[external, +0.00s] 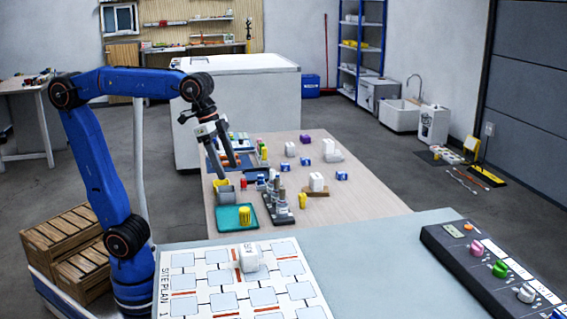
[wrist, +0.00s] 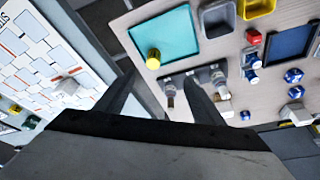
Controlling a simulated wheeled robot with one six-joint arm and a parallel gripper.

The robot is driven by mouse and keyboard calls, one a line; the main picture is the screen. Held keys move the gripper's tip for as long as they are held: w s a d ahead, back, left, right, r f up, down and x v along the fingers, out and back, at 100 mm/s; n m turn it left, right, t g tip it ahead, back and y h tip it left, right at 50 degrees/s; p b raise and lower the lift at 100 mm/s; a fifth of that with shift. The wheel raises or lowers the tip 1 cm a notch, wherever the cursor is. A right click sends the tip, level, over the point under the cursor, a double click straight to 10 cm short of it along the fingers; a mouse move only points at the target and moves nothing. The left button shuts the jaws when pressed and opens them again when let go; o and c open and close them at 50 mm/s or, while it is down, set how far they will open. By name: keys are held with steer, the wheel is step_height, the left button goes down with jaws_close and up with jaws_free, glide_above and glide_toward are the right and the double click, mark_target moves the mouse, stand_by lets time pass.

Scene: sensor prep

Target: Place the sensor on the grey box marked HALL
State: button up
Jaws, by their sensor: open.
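My gripper (external: 228,160) is open and empty, pointing down over the far table. Its two dark fingers stand apart in the wrist view (wrist: 158,78). I cannot tell for sure which thing is the sensor; small grey upright parts stand in a dark rack (external: 279,216), which shows between and beside my fingers in the wrist view. A small open grey box (external: 226,197) stands behind the teal tray and also shows at the top of the wrist view (wrist: 217,19). No HALL mark is readable on it.
A teal tray (external: 227,221) holds a yellow cylinder (external: 244,215). A yellow box (wrist: 257,7) adjoins the grey box. Small blue, white and purple items lie farther right. A white block (external: 248,259) sits on the site plan board (external: 190,256). A control panel (external: 490,270) is at right.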

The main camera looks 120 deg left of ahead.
steer(key=s+d+f+m, duration=0.1)
steer(key=s+d+f, duration=0.6)
steer(key=s+f, duration=0.2)
steer(key=s+d+f+m+t+h, duration=0.1)
steer(key=s+d+f, duration=0.5)
steer(key=s+f, duration=0.2)
steer(key=shift+s+d+f+m, duration=0.35)
steer(key=shift+s+f+m, duration=0.05)
steer(key=shift+s, duration=0.4)
